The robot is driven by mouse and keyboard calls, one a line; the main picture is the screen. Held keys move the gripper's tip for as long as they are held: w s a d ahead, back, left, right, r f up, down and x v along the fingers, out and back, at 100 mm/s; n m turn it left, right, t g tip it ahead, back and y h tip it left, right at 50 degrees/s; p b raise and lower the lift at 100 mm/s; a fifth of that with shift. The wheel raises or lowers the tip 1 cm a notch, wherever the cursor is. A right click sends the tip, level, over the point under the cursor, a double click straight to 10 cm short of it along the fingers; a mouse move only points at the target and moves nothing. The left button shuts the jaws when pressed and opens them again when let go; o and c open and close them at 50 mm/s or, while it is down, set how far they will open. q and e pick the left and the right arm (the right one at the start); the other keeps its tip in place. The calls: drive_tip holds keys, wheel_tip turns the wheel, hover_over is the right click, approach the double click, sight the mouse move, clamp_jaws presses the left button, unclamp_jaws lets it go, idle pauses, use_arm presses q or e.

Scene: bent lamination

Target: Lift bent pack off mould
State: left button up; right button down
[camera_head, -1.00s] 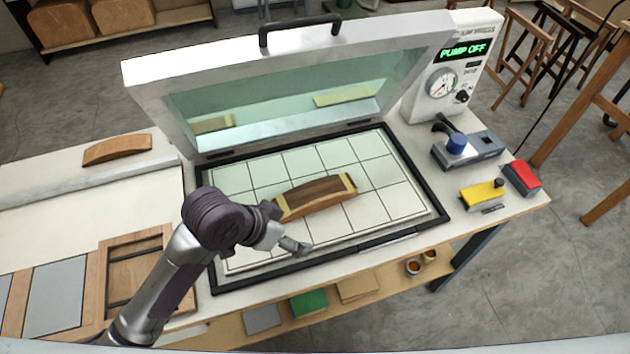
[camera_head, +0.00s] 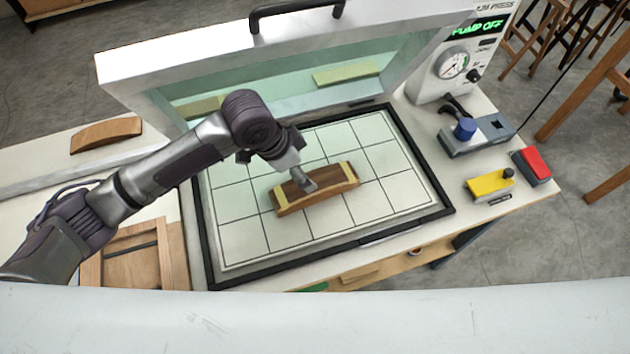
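The bent pack (camera_head: 326,187) is a dark brown curved strip with pale yellow ends. It lies arched in the middle of the white gridded press bed (camera_head: 250,235). The mould beneath it (camera_head: 318,200) shows only as a lighter wooden front edge, and I cannot clearly tell the two apart. My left gripper (camera_head: 307,183) points down at the left half of the pack, over its top. I cannot tell whether the fingers touch it or how far apart they are. My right gripper is not in view.
The press lid (camera_head: 180,58) stands open behind the bed, with a black handle (camera_head: 295,12). The control box (camera_head: 455,65) reads "PUMP OFF". A blue-knobbed device (camera_head: 478,135), a yellow tool (camera_head: 490,186) and a red block (camera_head: 532,166) lie right. Another curved wooden piece (camera_head: 106,134) lies left.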

sight(315, 180)
use_arm(q)
drive_tip(key=shift+w+d+f, duration=0.1)
drive_tip(key=shift+d+f, duration=0.15)
drive_tip(key=shift+f, duration=0.25)
drive_tip(key=p+x, duration=0.1)
drive_tip(key=x, duration=0.3)
drive_tip(key=shift+d+f+p, duration=0.15)
drive_tip(key=shift+d+p, duration=0.15)
drive_tip(key=shift+p, duration=0.05)
drive_tip(key=shift+f, duration=0.3)
drive_tip(key=c, duration=1.3)
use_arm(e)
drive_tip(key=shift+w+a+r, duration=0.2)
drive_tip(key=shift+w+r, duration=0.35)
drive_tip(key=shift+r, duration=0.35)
use_arm(q)
drive_tip(key=shift+r, duration=0.15)
